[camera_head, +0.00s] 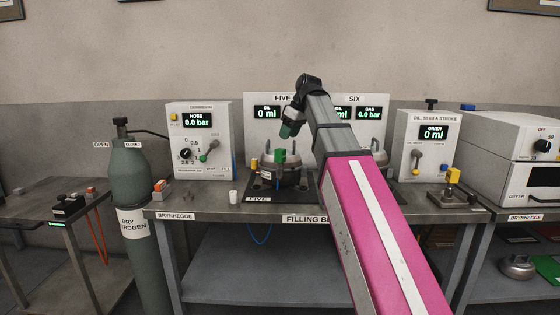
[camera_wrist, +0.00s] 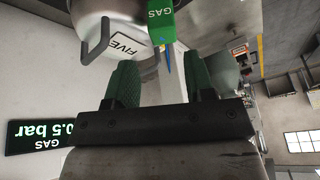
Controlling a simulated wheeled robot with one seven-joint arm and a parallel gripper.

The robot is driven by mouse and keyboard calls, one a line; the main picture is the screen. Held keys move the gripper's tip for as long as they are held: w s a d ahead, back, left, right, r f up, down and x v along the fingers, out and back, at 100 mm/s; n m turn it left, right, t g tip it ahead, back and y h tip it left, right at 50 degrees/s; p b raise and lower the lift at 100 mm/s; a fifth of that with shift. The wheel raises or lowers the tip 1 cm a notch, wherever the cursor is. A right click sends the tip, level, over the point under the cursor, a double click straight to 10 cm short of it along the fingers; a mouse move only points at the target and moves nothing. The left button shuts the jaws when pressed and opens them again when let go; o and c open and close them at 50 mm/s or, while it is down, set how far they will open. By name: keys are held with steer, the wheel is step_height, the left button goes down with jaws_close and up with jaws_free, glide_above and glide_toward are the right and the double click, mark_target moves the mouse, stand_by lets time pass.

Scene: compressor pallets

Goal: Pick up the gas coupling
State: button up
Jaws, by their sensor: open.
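The gas coupling is a green block marked GAS (camera_wrist: 163,12), with a thin blue piece extending from it, at the top of the wrist view. In the head view it is the small green block (camera_head: 280,156) at compressor FIVE (camera_head: 284,178) on the bench. My gripper (camera_head: 289,131) is just above it in the head view. In the wrist view its two dark green fingers (camera_wrist: 162,75) are apart, with the coupling ahead of the gap and not held. The compressor's grey body (camera_wrist: 105,25), with a handle and FIVE label, is beside the coupling.
A panel (camera_head: 262,102) with green displays stands behind the compressor. A hose unit (camera_head: 198,140) stands left and an oil unit (camera_head: 425,145) right. A small white cup (camera_head: 233,197) is on the bench. A gas cylinder (camera_head: 129,190) stands left of the bench.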

mark_target(280, 149)
steer(key=x, duration=0.8)
steer(key=shift+s+a+f, duration=0.1)
steer(key=shift+f, duration=0.2)
steer(key=c, duration=0.8)
steer(key=shift+c, duration=0.2)
steer(key=shift+r, duration=0.15)
steer(key=shift+r, duration=0.5)
steer(key=r, duration=0.1)
steer(key=a+r, duration=0.1)
steer(key=r, duration=0.1)
steer(key=shift+r, duration=0.25)
steer(key=s+a+r, duration=0.3)
steer(key=a+r, duration=0.3)
steer(key=a, duration=0.4)
steer(key=shift+a, duration=0.15)
steer(key=shift+r, duration=0.15)
